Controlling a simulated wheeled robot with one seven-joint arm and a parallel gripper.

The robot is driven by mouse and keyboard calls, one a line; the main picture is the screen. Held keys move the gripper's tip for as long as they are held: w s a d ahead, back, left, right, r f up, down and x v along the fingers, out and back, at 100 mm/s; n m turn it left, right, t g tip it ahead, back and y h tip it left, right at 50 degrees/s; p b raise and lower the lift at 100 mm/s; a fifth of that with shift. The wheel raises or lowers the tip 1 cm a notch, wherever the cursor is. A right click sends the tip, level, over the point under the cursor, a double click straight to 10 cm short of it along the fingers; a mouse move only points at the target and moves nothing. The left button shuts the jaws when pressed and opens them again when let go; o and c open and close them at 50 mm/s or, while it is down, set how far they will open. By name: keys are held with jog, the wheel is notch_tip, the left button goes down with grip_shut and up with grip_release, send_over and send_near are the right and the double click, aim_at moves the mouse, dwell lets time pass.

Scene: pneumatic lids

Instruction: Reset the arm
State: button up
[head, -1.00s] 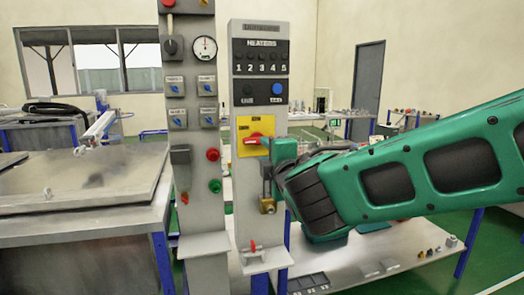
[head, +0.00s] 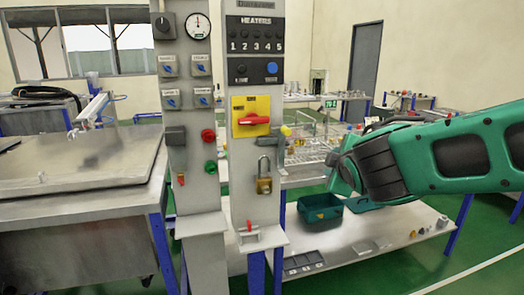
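My arm (head: 450,160) reaches in from the right in the head view, and its green wrist end (head: 347,170) is to the right of the control columns. It is apart from the yellow switch plate (head: 243,105), with a clear gap between them. The red rotary handle (head: 255,121) on that plate lies roughly horizontal. My gripper's fingers cannot be made out clearly at the wrist end, so whether they are open or shut does not show. I see nothing held.
A brass padlock (head: 264,186) hangs on the right column below the switch. The left column (head: 197,190) has red and green buttons. A metal-topped table (head: 60,172) stands at left. A teal box (head: 321,207) sits on the low shelf (head: 350,245) under the arm.

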jog(key=s+d+f+m+g+h, duration=0.1)
jog(key=s+d+f+m+g, duration=0.4)
jog(key=s+d, duration=0.4)
jog(key=s+d+f+m+g+h, duration=0.25)
jog(key=s+d+f+m, duration=0.35)
jog(key=d, duration=0.5)
jog(key=s+f+m+g+y, duration=0.1)
jog(key=s+m+g, duration=0.1)
jog(key=s, duration=0.5)
jog(key=s+d+f+m+g+y, duration=0.1)
jog(key=s+f+m+g+y, duration=0.1)
jog(key=s+m, duration=0.2)
jog(key=s+f+m+g+y, duration=0.1)
jog(key=s+m+g, duration=0.1)
jog(key=s, duration=0.8)
jog(key=shift+d+f+m+y, duration=0.35)
jog(key=shift+f+m, duration=0.05)
jog(key=shift+m, duration=0.1)
jog(key=shift+w+f+g, duration=0.25)
jog(key=shift+w, duration=0.3)
